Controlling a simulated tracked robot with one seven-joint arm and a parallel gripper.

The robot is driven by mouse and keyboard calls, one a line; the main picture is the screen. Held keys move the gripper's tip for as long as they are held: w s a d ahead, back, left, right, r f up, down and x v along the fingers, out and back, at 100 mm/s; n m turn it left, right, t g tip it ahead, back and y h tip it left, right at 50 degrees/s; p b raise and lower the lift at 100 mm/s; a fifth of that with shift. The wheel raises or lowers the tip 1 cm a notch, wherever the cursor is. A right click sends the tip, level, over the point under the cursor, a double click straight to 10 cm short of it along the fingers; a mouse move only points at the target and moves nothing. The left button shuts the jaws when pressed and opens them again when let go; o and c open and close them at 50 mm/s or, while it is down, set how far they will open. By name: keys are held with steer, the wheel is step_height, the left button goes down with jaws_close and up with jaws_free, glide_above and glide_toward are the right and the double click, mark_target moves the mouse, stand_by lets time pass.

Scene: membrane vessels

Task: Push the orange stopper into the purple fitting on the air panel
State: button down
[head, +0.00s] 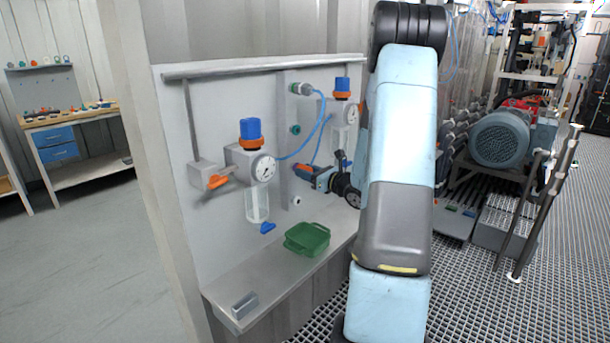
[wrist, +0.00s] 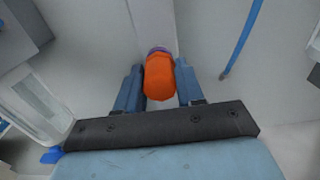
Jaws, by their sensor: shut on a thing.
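The orange stopper (wrist: 160,80) is between the two blue fingers of my gripper (wrist: 159,68) in the wrist view. My gripper is shut on it. The purple fitting (wrist: 158,50) shows as a thin rim just beyond the stopper's far end, mostly hidden by it. The stopper looks in line with the fitting; I cannot tell whether they touch or how deep it sits. In the head view the stopper (head: 303,169) is a small orange patch at my gripper (head: 308,172), close against the air panel (head: 220,110). The purple fitting is not clear there.
Above is a green fitting (head: 295,129), below a white one (head: 296,201). A blue-capped regulator (head: 250,130) with a gauge stands left, another (head: 343,85) right. A blue hose (wrist: 240,42) hangs right of my fingers. A green tray (head: 307,240) sits on the shelf below.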

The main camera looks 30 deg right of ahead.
steer(key=shift+w+a, duration=0.1)
steer(key=shift+w, duration=0.2)
steer(key=c, duration=0.6)
jaws_free()
steer(key=v, duration=1.3)
steer(key=shift+s, duration=0.35)
